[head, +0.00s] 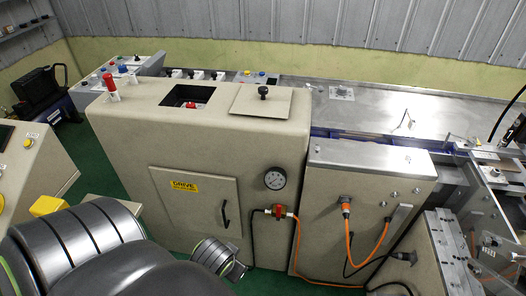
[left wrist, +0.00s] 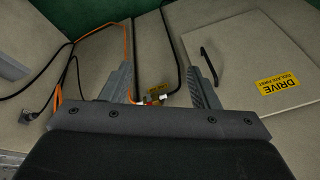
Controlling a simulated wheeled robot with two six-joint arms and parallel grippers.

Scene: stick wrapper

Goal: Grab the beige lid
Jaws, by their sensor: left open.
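The beige lid (head: 262,101) is a flat square plate with a black knob on it. It lies on top of the beige cabinet, to the right of a square opening (head: 188,96) with something red inside. My left arm shows at the lower left of the head view, low in front of the cabinet and well away from the lid. In the left wrist view my left gripper (left wrist: 159,72) is open, its two grey fingers apart. It faces the cabinet front, with the red valve (left wrist: 152,99) showing between the fingers. The lid is not in the left wrist view. My right gripper is not in view.
The cabinet front has a door with a yellow DRIVE label (head: 185,186), a black handle and a round gauge (head: 275,178). Orange and black cables (head: 350,250) hang at the right. The top around the lid is mostly clear.

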